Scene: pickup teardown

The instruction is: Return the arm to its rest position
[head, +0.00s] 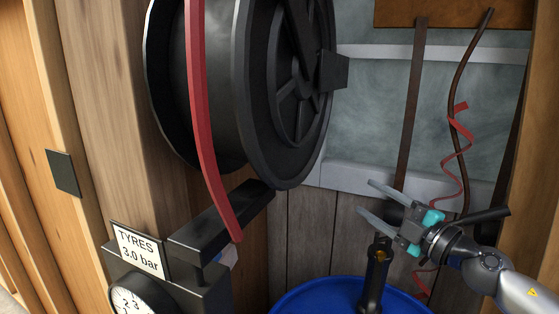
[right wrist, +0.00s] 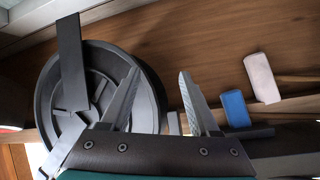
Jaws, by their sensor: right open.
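My right gripper (head: 366,198) is at the lower right of the head view, its arm coming in from the right edge. Its two grey fingers are spread apart and point left, with nothing between them. In the right wrist view the same gripper (right wrist: 160,75) shows open and empty fingers. The gripper is above and beside a dark upright fitting (head: 376,272) that stands in front of a blue drum (head: 345,292). I cannot tell how far apart they are in depth. My left gripper is not in view.
A large black reel (head: 283,95) with a red strip (head: 202,120) is on the left; the reel also shows in the right wrist view (right wrist: 148,105). A "TYRES 3.0 bar" sign (head: 139,250) sits above a gauge (head: 140,300). A red spiral (head: 458,160) hangs behind my gripper.

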